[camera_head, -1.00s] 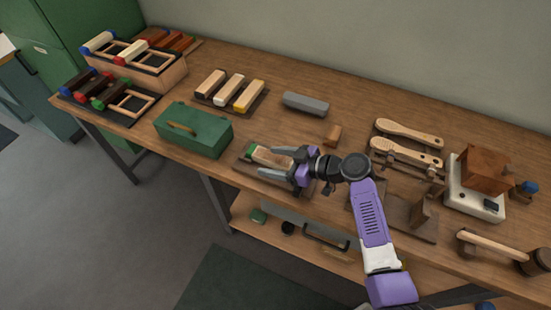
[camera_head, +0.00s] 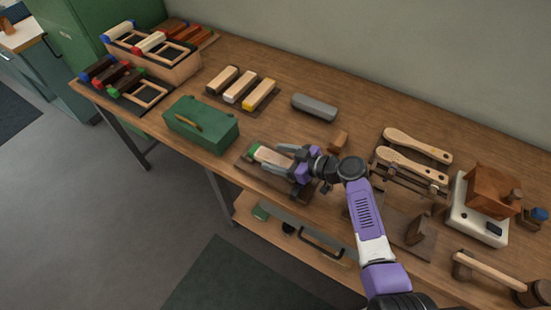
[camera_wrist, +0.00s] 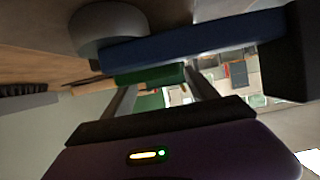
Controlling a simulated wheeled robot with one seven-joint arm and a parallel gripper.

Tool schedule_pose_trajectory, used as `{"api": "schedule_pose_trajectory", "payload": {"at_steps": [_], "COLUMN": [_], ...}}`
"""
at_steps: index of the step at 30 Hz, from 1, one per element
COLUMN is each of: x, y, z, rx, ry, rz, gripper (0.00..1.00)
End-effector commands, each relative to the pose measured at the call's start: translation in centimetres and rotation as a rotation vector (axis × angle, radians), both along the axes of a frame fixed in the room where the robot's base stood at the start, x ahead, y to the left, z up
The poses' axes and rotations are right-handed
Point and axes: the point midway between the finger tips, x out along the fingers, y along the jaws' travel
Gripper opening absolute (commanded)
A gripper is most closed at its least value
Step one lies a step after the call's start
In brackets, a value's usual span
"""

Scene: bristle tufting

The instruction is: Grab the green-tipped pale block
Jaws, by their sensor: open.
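The green-tipped pale block (camera_head: 273,158) lies on a dark mat (camera_head: 243,165) near the front edge of the bench, its green tip pointing left. My gripper (camera_head: 277,158) is open over its right part, with one finger on the far side and one on the near side. The palm hides the block's right end. I cannot tell whether the fingers touch it. In the wrist view, a green piece (camera_wrist: 150,75) shows beyond my gripper, below a blue bar; I cannot tell whether it is the block's tip.
A green toolbox (camera_head: 200,124) stands close by on the left. A small wooden piece (camera_head: 338,141) and wooden brush handles (camera_head: 417,146) lie right of my gripper.

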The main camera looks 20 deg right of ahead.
Motion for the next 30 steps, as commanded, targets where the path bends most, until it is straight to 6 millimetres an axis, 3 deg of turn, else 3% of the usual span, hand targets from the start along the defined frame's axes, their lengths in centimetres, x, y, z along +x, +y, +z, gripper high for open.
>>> {"api": "schedule_pose_trajectory", "payload": {"at_steps": [6, 14, 24, 30], "x": [1.5, 1.6, 1.6, 1.6], "y": [1.1, 1.2, 1.2, 1.2], "z": [-0.7, -0.9, -0.8, -0.8], "rx": [-0.001, -0.001, 0.0, -0.001], "ry": [0.001, -0.001, 0.0, -0.001], "rz": [0.0, 0.0, 0.0, 0.0], "gripper": [0.67, 0.67, 0.01, 0.0]}}
